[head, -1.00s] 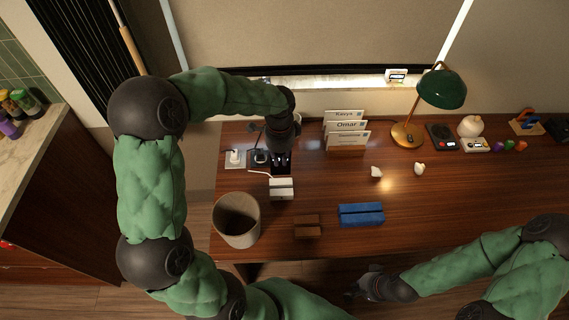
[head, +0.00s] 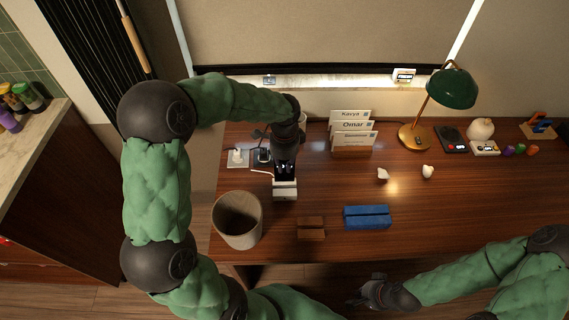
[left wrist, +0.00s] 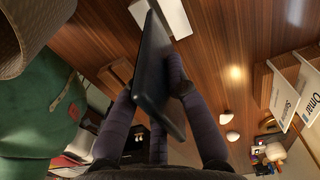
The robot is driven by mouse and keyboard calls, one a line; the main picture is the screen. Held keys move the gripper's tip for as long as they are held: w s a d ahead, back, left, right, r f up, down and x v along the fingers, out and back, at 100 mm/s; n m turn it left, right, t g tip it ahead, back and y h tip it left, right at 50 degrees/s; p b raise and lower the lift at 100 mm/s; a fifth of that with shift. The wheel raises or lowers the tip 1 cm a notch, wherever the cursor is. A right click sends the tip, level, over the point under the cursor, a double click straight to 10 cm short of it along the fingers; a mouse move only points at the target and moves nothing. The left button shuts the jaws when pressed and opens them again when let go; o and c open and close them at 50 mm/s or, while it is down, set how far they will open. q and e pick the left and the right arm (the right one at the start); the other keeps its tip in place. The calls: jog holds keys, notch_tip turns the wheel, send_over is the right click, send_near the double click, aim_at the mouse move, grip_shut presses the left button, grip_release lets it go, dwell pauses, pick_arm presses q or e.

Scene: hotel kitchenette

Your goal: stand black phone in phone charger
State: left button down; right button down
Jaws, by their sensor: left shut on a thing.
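My left gripper (head: 285,174) is shut on the black phone, which shows as a dark upright slab (left wrist: 155,72) between the fingers in the left wrist view. In the head view the gripper mostly hides the phone. The white phone charger (head: 285,195) stands on the desk just in front of the gripper; it also shows in the left wrist view (left wrist: 174,17), beyond the phone's far end. I cannot tell whether phone and charger touch. My right gripper (head: 366,292) is off the desk's front edge, away from both; its jaws are unclear.
A round bin (head: 238,220) stands left of the charger. A brown block (head: 311,228) and a blue slotted block (head: 367,217) lie to the right. Sockets (head: 238,157), a card holder (head: 352,130) and a green lamp (head: 452,88) are behind.

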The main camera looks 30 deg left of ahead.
aim_at(284, 175)
pick_arm(q)
jog(key=shift+f+b, duration=1.65)
jog(key=shift+f, duration=0.15)
jog(key=shift+f+b, duration=0.6)
jog(key=shift+f, duration=0.55)
jog(key=c, duration=1.2)
grip_release()
notch_tip(284, 175, up, 12)
